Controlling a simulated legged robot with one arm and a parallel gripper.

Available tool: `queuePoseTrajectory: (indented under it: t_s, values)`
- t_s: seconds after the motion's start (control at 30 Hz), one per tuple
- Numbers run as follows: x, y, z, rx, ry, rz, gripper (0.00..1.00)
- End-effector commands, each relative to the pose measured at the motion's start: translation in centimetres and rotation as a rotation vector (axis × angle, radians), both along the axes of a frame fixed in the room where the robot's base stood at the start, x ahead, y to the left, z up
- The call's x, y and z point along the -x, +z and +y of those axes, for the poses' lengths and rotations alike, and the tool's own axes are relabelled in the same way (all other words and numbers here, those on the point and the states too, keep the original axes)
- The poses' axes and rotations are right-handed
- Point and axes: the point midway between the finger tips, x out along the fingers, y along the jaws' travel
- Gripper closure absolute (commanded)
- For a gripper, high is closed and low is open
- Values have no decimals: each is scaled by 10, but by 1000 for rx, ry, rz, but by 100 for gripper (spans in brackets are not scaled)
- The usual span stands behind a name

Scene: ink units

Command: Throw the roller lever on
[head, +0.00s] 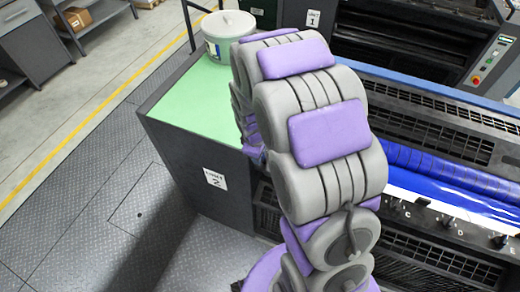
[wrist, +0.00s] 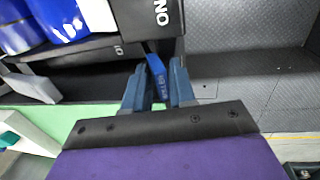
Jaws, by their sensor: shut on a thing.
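In the wrist view a blue roller lever (wrist: 156,64) with small lettering stands between the two grey-blue fingers of my gripper (wrist: 159,76). The gripper is shut on the lever. The lever's tip points up in the picture, towards a dark panel with a white "ON" mark (wrist: 161,13). A small "0" mark (wrist: 118,49) shows left of the lever. In the head view my arm hides the gripper and the lever.
In the head view a blue ink roller (head: 425,168) runs along the machine on the right. A white bucket (head: 225,38) stands on the green-topped cabinet (head: 185,100), labelled unit 2. The metal plate floor (head: 85,205) at left is clear.

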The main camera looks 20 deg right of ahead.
Motion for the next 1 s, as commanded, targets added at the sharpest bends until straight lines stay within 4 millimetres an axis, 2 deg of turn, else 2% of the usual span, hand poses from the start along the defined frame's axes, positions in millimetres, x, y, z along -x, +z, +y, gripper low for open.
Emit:
queuePoseTrajectory:
  t_s: [0.43,0.47,0.6,0.87,1.0]
  values:
    - [5,-5,2,-4,-2,18,100]
    - [6,-6,2,-5,-2,19,74]
    - [5,-5,2,-4,-2,16,62]
    - [4,-1,1,-4,-1,8,62]
    - [4,14,2,-4,-1,6,62]
